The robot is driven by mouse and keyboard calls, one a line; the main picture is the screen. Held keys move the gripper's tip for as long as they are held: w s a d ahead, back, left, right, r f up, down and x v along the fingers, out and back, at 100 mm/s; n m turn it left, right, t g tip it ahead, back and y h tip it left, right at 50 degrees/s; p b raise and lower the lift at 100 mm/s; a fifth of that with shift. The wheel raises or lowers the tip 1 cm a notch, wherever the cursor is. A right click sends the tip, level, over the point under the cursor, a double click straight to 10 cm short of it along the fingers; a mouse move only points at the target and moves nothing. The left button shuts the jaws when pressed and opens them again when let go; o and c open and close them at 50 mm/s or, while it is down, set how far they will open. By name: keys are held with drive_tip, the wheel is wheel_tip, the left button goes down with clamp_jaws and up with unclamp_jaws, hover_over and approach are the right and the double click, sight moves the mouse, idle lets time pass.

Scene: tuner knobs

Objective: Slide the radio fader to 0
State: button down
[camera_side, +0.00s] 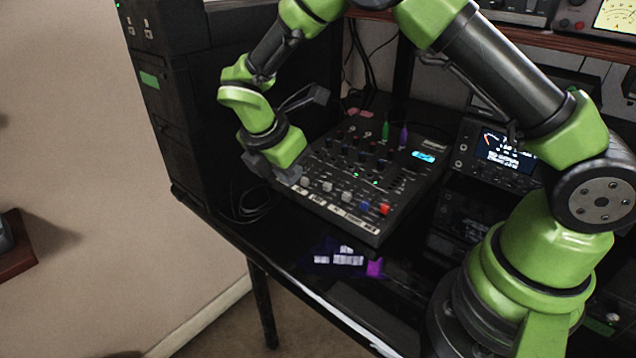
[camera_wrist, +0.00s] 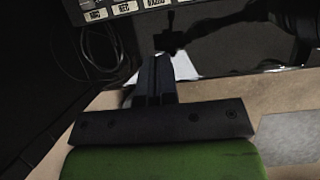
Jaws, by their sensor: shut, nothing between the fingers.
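The black mixer (camera_side: 410,190) lies on the desk in the side view. Along its near edge is a row of faders with white caps (camera_side: 327,187), a blue cap (camera_side: 364,205) and a red cap (camera_side: 384,209). Labels sit in front of them, too small to tell which is the radio fader. My gripper (camera_side: 295,178) is at the mixer's left near corner, close to the leftmost fader; contact cannot be told. In the wrist view my gripper (camera_wrist: 152,62) is shut and empty. The mixer's labelled edge (camera_wrist: 105,10) shows at the top left there; no fader cap is clear.
Upright knobs, including a green one (camera_side: 386,130) and a purple one (camera_side: 403,138), stand toward the mixer's back. A radio unit with a lit screen (camera_side: 500,152) stands to the right. A dark cabinet (camera_side: 175,100) is at the left. Cables (camera_side: 255,200) lie beside the mixer.

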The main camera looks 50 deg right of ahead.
sight(320, 198)
drive_tip(key=x, duration=0.7)
drive_tip(key=shift+d+f, duration=0.15)
drive_tip(key=shift+f, duration=0.05)
drive_tip(key=d, duration=0.3)
drive_tip(key=shift+d+f, duration=0.15)
drive_tip(key=shift+f, duration=0.05)
drive_tip(key=shift+d+r, duration=0.1)
drive_tip(key=shift+d, duration=0.4)
drive_tip(key=shift+d+r, duration=0.1)
drive_tip(key=shift+d, duration=1.45)
